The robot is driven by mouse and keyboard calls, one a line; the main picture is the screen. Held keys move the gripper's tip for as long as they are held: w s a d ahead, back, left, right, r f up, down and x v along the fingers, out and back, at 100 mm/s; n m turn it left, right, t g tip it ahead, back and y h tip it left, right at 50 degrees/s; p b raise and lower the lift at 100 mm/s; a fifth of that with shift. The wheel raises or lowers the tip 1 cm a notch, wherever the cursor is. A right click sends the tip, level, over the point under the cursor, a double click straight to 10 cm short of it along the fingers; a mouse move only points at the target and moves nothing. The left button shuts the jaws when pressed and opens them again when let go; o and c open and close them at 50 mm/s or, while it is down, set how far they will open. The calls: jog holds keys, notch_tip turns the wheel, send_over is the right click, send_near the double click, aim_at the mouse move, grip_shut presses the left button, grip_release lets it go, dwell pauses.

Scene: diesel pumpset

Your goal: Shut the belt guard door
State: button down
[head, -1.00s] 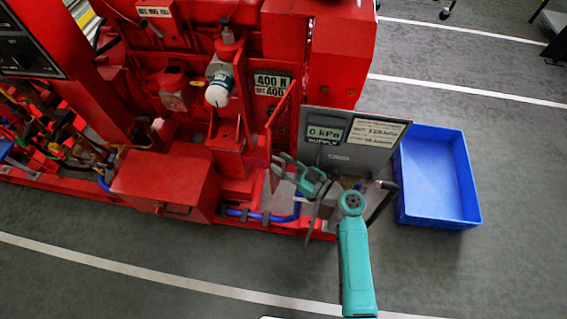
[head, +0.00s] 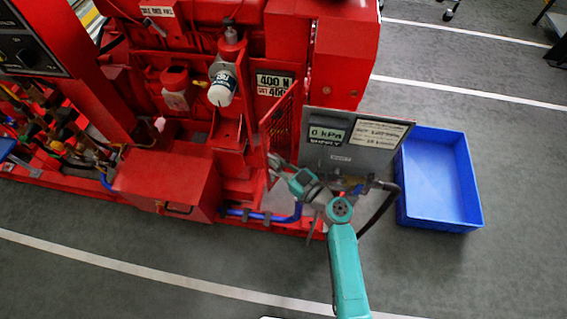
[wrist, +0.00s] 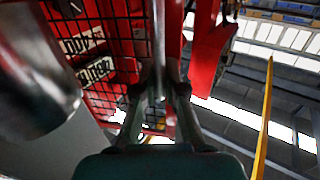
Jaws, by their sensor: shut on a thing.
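The belt guard door (head: 282,122) is a red-framed mesh panel on the red pumpset, right of the white-and-blue filter. It stands ajar, seen at a steep angle in the head view. Its mesh also fills the left of the wrist view (wrist: 98,62). My gripper (head: 274,162) is at the door's lower free edge. In the wrist view, my gripper (wrist: 160,92) has its fingers closed around a thin grey upright bar (wrist: 158,40), which looks like the door's handle. The door's latch side and the opening behind it are partly hidden.
A grey panel (head: 350,155) reading 0 kPa stands right of the door, close to my arm, with a black hose (head: 378,212) below. A blue crate (head: 440,222) lies farther right. A red box (head: 165,180) juts out left. Floor in front is clear.

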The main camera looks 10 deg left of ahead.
aim_at(267, 159)
jog(key=a+t, duration=0.1)
jog(key=w+a+m+t+h, duration=0.1)
jog(key=a, duration=0.1)
jog(key=shift+w+a+h, duration=0.1)
jog(key=shift+a+h, duration=0.2)
jog(key=shift+s+a+x, duration=0.1)
jog(key=shift+x, duration=0.5)
jog(key=shift+s+a+x, duration=0.1)
jog(key=shift+x, duration=0.55)
jog(key=w+a+m+t+h, duration=0.4)
jog(key=w+a+m+h, duration=0.2)
jog(key=w, duration=0.5)
jog(key=shift+a+m+t+h, duration=0.35)
jog(key=shift+a+h, duration=0.2)
jog(key=shift+h, duration=0.45)
jog(key=c, duration=1.2)
grip_release()
jog(key=shift+c, duration=0.2)
